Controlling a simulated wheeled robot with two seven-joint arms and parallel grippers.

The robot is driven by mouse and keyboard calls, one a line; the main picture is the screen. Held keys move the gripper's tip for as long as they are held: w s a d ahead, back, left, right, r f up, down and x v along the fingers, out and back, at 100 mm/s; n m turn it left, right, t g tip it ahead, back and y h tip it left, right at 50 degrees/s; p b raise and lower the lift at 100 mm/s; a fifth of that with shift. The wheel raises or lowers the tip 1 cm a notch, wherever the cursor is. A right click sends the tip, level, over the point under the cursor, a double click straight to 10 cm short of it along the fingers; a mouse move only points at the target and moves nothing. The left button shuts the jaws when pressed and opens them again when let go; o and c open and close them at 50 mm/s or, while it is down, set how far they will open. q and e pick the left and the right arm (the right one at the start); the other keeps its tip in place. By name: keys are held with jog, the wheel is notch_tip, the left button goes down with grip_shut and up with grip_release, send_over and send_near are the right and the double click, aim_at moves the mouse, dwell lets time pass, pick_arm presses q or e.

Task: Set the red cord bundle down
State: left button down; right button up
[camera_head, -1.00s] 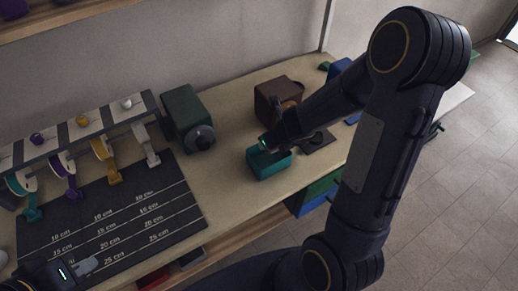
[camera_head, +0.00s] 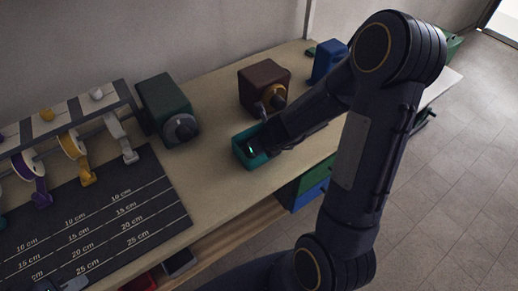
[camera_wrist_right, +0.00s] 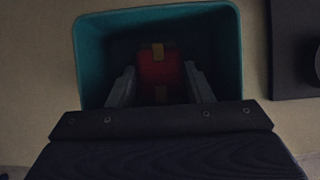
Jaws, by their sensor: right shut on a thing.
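The red cord bundle (camera_wrist_right: 158,72) shows in the right wrist view as a dark red block with a yellow band. It is between the two grey fingers of my right gripper (camera_wrist_right: 162,80), which is shut on it. Both are inside the teal bin (camera_wrist_right: 90,50), within its walls; whether the bundle touches the bin floor is too dark to tell. In the head view the right gripper reaches down into the teal bin (camera_head: 241,154) and hides the bundle. My left gripper (camera_head: 74,284) is only partly in the head view, at the bottom left edge.
A dark measuring mat (camera_head: 120,215) lies left on the bench. Behind it stands a rack of spools (camera_head: 70,145). A green box (camera_head: 163,100) with a round knob, a brown box (camera_head: 262,78) and a blue box (camera_head: 327,62) stand along the back.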

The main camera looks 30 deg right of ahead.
jog(key=shift+f, duration=0.15)
jog(key=o, duration=1)
jog(key=shift+o, duration=0.2)
